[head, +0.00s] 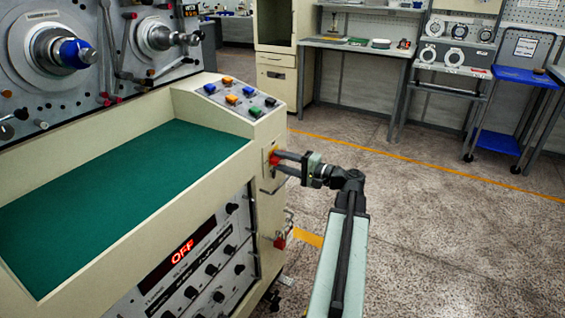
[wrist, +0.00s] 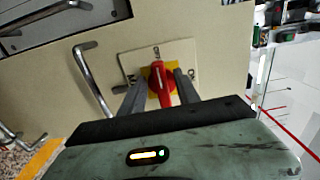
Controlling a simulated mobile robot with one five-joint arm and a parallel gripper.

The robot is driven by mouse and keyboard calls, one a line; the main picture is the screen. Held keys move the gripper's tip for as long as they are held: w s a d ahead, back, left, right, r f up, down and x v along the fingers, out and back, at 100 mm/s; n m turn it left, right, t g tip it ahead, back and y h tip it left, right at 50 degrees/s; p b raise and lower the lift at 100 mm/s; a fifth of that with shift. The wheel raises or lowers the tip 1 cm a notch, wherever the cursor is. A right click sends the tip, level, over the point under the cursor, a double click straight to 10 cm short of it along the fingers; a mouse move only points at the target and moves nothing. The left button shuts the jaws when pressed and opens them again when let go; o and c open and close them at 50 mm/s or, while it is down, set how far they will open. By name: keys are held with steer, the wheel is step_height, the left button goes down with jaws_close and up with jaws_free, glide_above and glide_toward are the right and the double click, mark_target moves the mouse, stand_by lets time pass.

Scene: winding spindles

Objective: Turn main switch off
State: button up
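The main switch is a red rotary handle on a yellow backing (wrist: 161,82), set on a pale square plate on the machine's end panel. In the head view the red switch (head: 273,158) is small and partly covered by my fingers. My gripper (head: 281,163) is at the panel, with its fingers on either side of the red handle. In the wrist view my gripper (wrist: 160,90) is open, with narrow gaps between fingers and handle. The handle lies lengthwise between them. A red display (head: 182,251) on the machine's front reads OFF.
A bent metal handle (wrist: 92,80) stands out from the panel beside the switch plate. A sloped panel with coloured buttons (head: 240,96) is above. A green work surface (head: 110,205) lies to the left. The floor (head: 430,230) to the right is clear.

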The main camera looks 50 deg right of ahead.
steer(key=v, duration=0.7)
steer(key=shift+s, duration=0.4)
